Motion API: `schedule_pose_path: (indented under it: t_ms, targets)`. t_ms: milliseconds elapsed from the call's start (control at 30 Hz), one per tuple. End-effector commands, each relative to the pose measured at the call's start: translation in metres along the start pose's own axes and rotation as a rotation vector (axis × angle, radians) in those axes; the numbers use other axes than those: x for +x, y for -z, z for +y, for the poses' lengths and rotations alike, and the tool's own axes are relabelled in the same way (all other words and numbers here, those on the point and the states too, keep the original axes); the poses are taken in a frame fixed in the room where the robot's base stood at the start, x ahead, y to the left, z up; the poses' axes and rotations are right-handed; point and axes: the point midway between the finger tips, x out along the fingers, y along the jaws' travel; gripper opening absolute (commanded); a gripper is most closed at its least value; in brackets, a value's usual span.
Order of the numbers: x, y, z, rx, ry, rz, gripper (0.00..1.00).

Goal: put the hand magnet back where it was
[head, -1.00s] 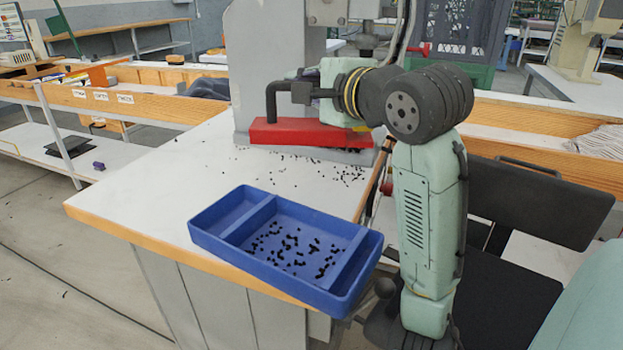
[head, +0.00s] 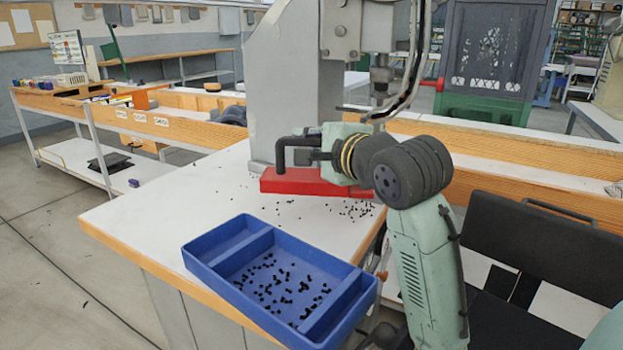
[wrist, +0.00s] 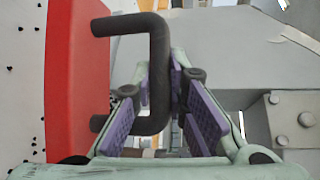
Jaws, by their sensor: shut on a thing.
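The hand magnet is a red bar (head: 305,183) with a black bent handle (head: 283,155). It is at the foot of the press, above or on the white tabletop; I cannot tell whether it touches. My gripper (head: 312,156) is shut on the handle from the right. In the wrist view the handle (wrist: 158,60) passes between the purple-padded fingers of the gripper (wrist: 165,98), and the red bar (wrist: 75,80) stands at the left. The bar's underside is hidden.
A blue tray (head: 215,262) with dividers and several black eyelets lies at the table's front edge. Loose eyelets are scattered on the white tabletop (head: 215,190) near the magnet. The grey press (head: 290,75) rises behind. A black chair (head: 540,245) stands at the right.

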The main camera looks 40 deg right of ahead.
Motion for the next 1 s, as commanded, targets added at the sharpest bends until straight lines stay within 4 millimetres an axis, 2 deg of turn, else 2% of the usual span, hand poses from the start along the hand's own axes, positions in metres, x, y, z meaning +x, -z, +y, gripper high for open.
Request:
schedule_pose_path:
  t_ms: [267,467,867,900,1000]
  targets:
    - [0.003,0.003,0.022,0.0,0.005,0.001,0.0]
    - [0.006,0.006,0.047,-0.001,0.004,0.002,0.0]
    - [0.008,0.006,0.052,-0.002,0.005,0.0,0.0]
    - [0.008,0.006,0.053,-0.002,0.001,0.0,0.16]
    - [0.008,0.006,0.053,-0.002,0.001,0.0,0.23]
